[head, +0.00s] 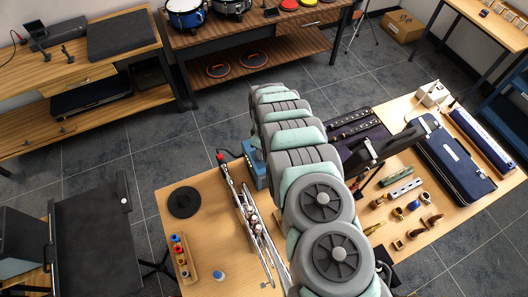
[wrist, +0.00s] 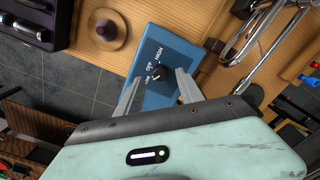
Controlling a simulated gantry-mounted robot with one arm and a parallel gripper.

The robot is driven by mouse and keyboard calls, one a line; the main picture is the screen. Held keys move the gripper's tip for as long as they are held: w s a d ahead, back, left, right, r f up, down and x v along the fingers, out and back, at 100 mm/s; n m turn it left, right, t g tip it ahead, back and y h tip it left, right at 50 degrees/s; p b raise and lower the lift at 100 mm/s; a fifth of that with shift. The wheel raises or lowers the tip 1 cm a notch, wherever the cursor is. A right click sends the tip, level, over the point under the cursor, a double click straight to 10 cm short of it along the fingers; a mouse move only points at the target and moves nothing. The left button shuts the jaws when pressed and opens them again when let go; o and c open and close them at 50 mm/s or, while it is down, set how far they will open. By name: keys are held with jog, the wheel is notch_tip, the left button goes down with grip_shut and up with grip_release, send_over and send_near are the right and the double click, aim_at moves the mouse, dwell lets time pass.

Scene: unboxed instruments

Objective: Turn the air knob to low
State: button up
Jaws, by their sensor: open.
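A blue box (wrist: 152,98) with white lettering on its face lies on the wooden table in the wrist view. A round black knob (wrist: 162,74) with a small white mark sits on that face. The word HIGH is above the knob; the smaller lettering is hard to read, and I cannot tell the exact setting. My gripper (wrist: 160,88) is open and empty, with one finger on each side of the knob; I cannot tell whether either finger touches it. In the head view the blue box (head: 254,165) is partly hidden by my arm, and my gripper is hidden.
In the head view a long silver instrument (head: 252,222) lies near the box, and a navy case (head: 450,160) and several small parts are farther right.

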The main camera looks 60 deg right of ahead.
notch_tip(320, 180, up, 8)
jog(key=b, duration=0.2)
jog(key=shift+r, duration=0.25)
dwell(0.6)
